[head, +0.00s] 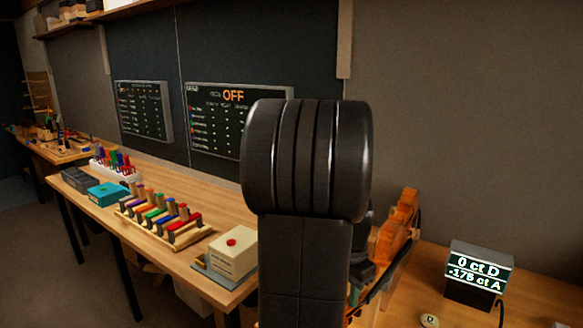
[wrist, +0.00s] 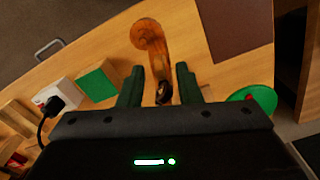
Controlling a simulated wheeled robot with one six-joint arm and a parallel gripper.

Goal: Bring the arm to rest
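My arm (head: 306,200) fills the middle of the head view as a large black joint and link; the gripper's fingers are hidden there. In the wrist view my gripper (wrist: 160,85) shows two dark green fingers standing apart. An orange-brown wooden piece like a violin scroll (wrist: 149,36) lies ahead of and partly between them, with a small dark part at its lower end. A clear gap shows on both sides, and the fingers do not look closed on it. In the head view an orange violin-like body (head: 399,232) shows behind my arm's right side.
A tuner box (head: 478,277) reads "0 ct D, -175 ct A" at right. On the bench at left are a rack of coloured clamps (head: 165,217), a beige box with a red button (head: 233,257) and a teal box (head: 107,194). The wrist view shows a green disc (wrist: 258,97).

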